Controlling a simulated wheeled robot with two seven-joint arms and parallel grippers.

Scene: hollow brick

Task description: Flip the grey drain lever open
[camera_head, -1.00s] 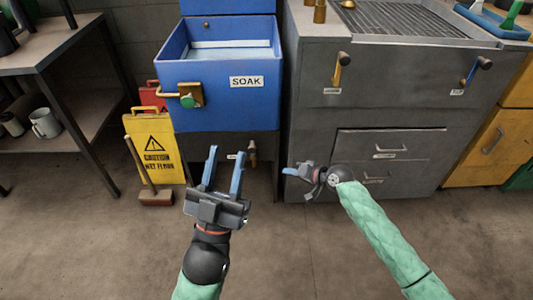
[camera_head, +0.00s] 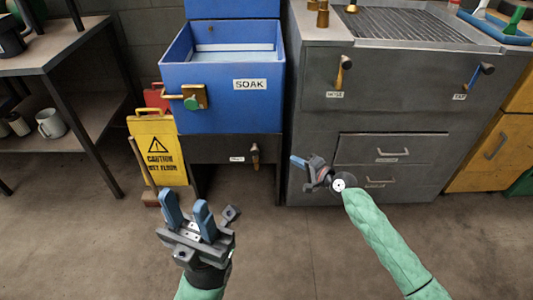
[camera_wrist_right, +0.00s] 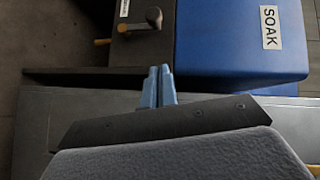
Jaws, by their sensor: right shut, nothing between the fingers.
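A lever (camera_head: 255,152) with a brass-coloured body and dark grip hangs on the dark panel under the blue SOAK basin (camera_head: 225,108). A small white label (camera_head: 237,159) is left of it, too small to read. My left gripper (camera_head: 186,205) is open and empty, low and left of the lever.
A grey cabinet (camera_head: 400,120) with two more levers (camera_head: 343,67) (camera_head: 485,69) and drawers stands at the right. A yellow caution sign (camera_head: 157,150) and a broom stand left of the basin. A shelf table (camera_head: 75,45) is further left. The floor in front is clear.

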